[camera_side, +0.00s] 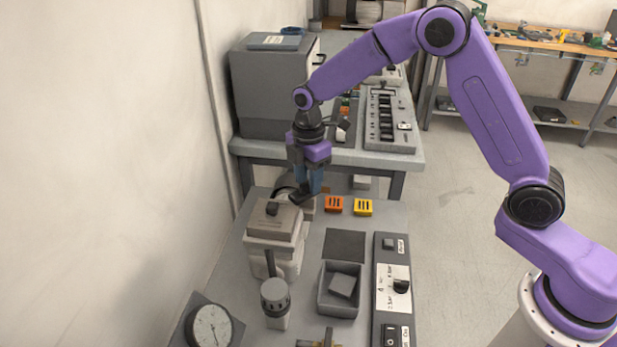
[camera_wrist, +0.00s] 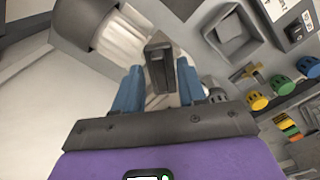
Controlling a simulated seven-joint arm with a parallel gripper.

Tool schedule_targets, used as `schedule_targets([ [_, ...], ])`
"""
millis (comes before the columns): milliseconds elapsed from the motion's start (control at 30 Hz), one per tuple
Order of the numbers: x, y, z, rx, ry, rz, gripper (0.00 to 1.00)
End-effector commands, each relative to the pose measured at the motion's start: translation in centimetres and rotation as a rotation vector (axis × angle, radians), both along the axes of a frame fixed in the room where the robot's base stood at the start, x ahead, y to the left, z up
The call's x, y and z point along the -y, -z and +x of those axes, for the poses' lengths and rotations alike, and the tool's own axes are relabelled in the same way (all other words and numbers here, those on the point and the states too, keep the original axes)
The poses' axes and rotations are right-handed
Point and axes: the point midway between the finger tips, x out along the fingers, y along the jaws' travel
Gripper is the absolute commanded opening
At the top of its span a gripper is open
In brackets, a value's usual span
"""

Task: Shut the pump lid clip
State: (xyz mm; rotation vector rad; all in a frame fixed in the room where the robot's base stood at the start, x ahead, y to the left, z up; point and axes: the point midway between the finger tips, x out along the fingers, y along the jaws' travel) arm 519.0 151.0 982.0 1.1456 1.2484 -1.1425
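The pump (camera_side: 273,255) is a pale, boxy unit with a flat brown-grey lid (camera_side: 268,222) at the left of the near bench. A small dark block sits on the lid. My gripper (camera_side: 309,190) points down at the pump's back right edge. In the wrist view its two blue fingers (camera_wrist: 160,88) stand apart. A dark upright lever (camera_wrist: 160,65), which looks like the lid clip, shows between them. It appears raised. I cannot tell whether either finger touches it. In the side view the fingers partly hide this spot.
An orange block (camera_side: 334,205) and a yellow block (camera_side: 363,207) lie right of my gripper. A grey bin (camera_side: 340,304), a switch panel (camera_side: 392,265) and a gauge (camera_side: 209,328) are nearer the camera. A large grey box (camera_side: 270,90) stands on the bench behind.

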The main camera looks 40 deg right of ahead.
Motion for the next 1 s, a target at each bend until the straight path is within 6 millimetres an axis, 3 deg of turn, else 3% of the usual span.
schedule_targets([
  [367, 0.0, -0.9, 0.1, 0.002, 0.003, 0.001, 0.40],
  [1000, 0.0, -13.5, 0.1, 0.004, 0.002, 0.001, 0.40],
])
